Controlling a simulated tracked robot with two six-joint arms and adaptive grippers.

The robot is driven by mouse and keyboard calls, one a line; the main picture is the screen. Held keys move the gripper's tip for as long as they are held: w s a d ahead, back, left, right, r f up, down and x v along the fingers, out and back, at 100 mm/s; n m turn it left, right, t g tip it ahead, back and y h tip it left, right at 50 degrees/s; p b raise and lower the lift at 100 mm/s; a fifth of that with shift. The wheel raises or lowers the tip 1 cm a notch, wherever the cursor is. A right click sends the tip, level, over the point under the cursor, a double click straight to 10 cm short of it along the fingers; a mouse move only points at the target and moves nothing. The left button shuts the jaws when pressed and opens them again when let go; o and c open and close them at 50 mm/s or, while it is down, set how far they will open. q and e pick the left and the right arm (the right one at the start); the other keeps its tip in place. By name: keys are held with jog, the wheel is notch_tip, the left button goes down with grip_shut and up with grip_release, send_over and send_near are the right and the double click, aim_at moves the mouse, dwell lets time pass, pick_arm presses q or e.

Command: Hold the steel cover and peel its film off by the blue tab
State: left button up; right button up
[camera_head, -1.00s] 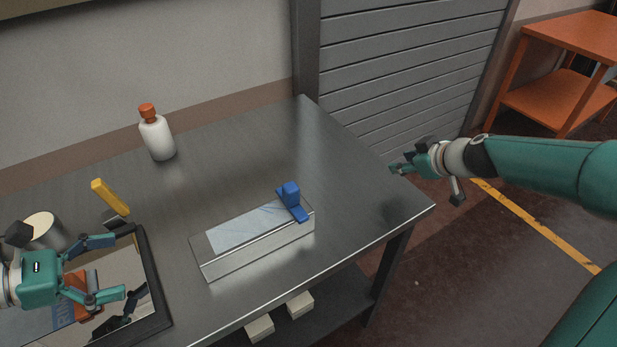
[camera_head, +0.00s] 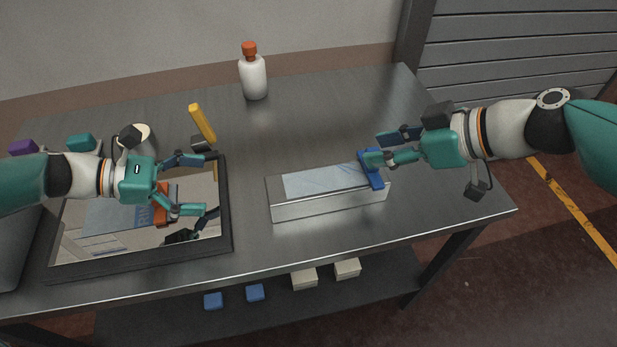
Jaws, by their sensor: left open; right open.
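The steel cover (camera_head: 330,205) is a long box shape lying on the metal table, with a pale bluish film (camera_head: 320,181) on its top face. The blue tab (camera_head: 374,178) stands at the cover's right end. My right gripper (camera_head: 372,150) is open, with its fingertips right at the tab; I cannot tell whether they touch it. The tab is partly hidden by a finger. My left gripper (camera_head: 204,180) is open and empty above the black-framed mirror-like panel, left of the cover and apart from it.
The black-framed panel (camera_head: 226,232) lies left of the cover. A yellow-handled tool (camera_head: 203,123), a white bottle with orange cap (camera_head: 253,78) and a round can (camera_head: 146,138) stand behind. The table behind the cover is clear. Small blocks (camera_head: 304,279) lie on the lower shelf.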

aim_at(286, 190)
pick_arm(q)
jog(key=x, duration=1.6)
jog(key=shift+s+d+f, duration=0.1)
jog(key=shift+f, duration=0.1)
